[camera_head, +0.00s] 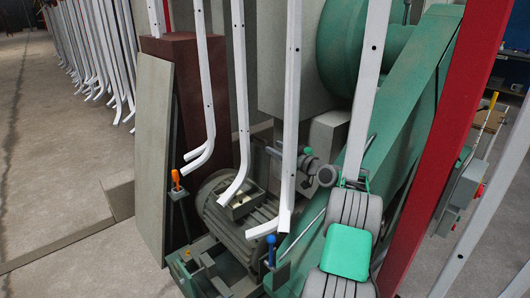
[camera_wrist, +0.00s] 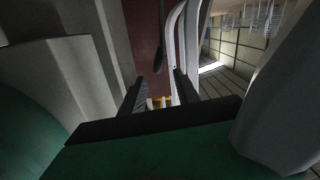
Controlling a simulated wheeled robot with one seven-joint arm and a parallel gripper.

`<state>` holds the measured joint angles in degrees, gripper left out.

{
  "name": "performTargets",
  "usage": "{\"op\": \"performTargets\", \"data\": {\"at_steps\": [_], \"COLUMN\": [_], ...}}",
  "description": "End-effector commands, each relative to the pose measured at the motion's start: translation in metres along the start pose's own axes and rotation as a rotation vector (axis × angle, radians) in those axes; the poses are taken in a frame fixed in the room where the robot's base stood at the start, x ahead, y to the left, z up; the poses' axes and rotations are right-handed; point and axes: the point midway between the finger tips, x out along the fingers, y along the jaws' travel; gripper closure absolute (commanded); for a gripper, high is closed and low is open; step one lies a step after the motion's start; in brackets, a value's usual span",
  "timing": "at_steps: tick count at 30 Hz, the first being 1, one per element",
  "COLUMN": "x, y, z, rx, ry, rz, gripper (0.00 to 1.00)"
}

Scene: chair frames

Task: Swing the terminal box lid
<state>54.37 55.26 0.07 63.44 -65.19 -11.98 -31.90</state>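The grey ribbed motor (camera_head: 222,222) sits low in the middle of the head view. On it is a small terminal box (camera_head: 241,207) with a pale interior showing, partly crossed by a hanging white frame. I cannot make out its lid clearly. My gripper (camera_head: 276,152) is above and to the right of the box, apart from it, pointing left. In the wrist view my gripper (camera_wrist: 160,95) has its two dark fingers apart with nothing held between them. Small yellow pieces (camera_wrist: 161,102) show beyond the gap; I cannot tell what they belong to.
White bent chair frames (camera_head: 290,110) hang in front of the motor and close to my gripper. An orange-handled lever (camera_head: 175,177) and a blue-handled lever (camera_head: 271,243) stand either side. A brown column (camera_head: 195,90) is behind, a red post (camera_head: 440,150) right. Floor is open at left.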

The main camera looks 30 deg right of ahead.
Motion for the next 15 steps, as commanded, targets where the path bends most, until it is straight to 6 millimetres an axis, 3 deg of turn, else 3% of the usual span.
{"op": "performTargets", "data": {"at_steps": [4,15], "x": [0.006,0.069], "y": [0.006,0.006], "z": [0.002,0.002], "rx": [-0.006,-0.003], "ry": [0.021,0.017], "rz": [0.005,0.006], "gripper": [0.62,0.62]}}
